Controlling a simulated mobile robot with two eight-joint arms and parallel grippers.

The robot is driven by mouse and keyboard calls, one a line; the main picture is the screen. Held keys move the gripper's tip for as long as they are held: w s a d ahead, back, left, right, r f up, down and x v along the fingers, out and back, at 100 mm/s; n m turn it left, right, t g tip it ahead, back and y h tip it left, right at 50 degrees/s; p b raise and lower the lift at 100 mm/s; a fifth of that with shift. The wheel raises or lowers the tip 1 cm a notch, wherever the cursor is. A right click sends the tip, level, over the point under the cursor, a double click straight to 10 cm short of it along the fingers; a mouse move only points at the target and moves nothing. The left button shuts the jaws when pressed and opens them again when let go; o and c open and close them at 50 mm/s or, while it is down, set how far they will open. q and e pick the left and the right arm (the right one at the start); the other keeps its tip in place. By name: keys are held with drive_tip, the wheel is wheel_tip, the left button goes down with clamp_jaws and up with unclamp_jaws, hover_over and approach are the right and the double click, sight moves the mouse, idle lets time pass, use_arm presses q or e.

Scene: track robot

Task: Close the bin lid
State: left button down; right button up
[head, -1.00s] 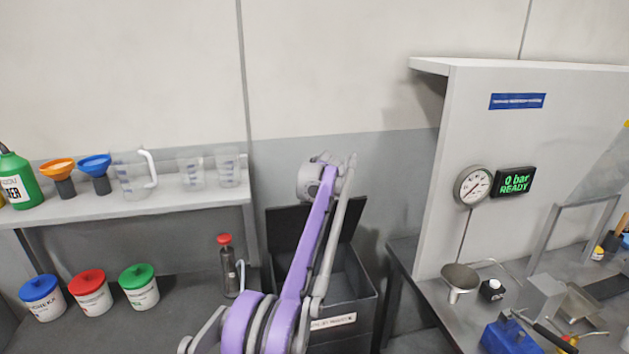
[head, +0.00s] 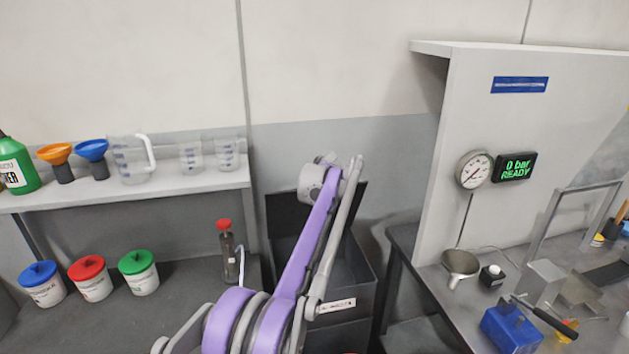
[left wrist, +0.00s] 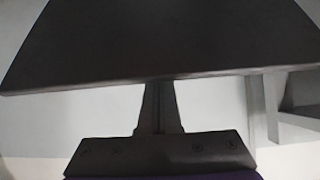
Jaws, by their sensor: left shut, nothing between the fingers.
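The dark grey bin (head: 354,270) stands on the floor between the two benches, with a white label on its front. Its dark lid (head: 283,212) is open and stands up at the back near the wall. My purple and grey left arm crosses in front of the bin and covers part of the lid. The left gripper itself is hidden in the head view. In the left wrist view, the gripper (left wrist: 160,85) is shut and empty. Its tips meet the edge of a dark panel, seemingly the lid (left wrist: 165,40); I cannot tell whether they touch. My right gripper is not in view.
A bench (head: 200,285) with several tubs and a bottle (head: 229,255) stands left of the bin, under a shelf (head: 190,188) of jugs and funnels. On the right, a workbench (head: 445,300) with a tall panel (head: 450,200) holds tools and a gauge.

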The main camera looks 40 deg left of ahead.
use_arm(q)
drive_tip(key=shift+s+d+f, duration=0.2)
drive_tip(key=shift+s+d, duration=0.2)
drive_tip(key=shift+s, duration=0.05)
drive_tip(key=shift+s+d+f+t+y+b, duration=0.15)
drive_tip(key=shift+d+f+t+y+b, duration=0.05)
drive_tip(key=shift+d+t+y+b, duration=0.15)
drive_tip(key=s+d+f+t+y+b, duration=0.2)
drive_tip(key=s+d+f+b, duration=0.3)
drive_tip(key=f, duration=0.5)
drive_tip(key=s+d+f+t+y+b, duration=0.3)
drive_tip(key=s+d+f+y+b, duration=0.1)
drive_tip(key=d+f, duration=0.4)
wheel_tip(320, 180, down, 2)
drive_tip(key=shift+s+d+f+b, duration=0.1)
drive_tip(key=shift+s+d+b, duration=0.2)
drive_tip(key=shift+s+b, duration=0.55)
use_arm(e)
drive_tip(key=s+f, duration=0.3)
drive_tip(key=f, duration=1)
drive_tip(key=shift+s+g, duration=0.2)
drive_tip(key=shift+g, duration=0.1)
use_arm(q)
drive_tip(key=shift+s, duration=0.15)
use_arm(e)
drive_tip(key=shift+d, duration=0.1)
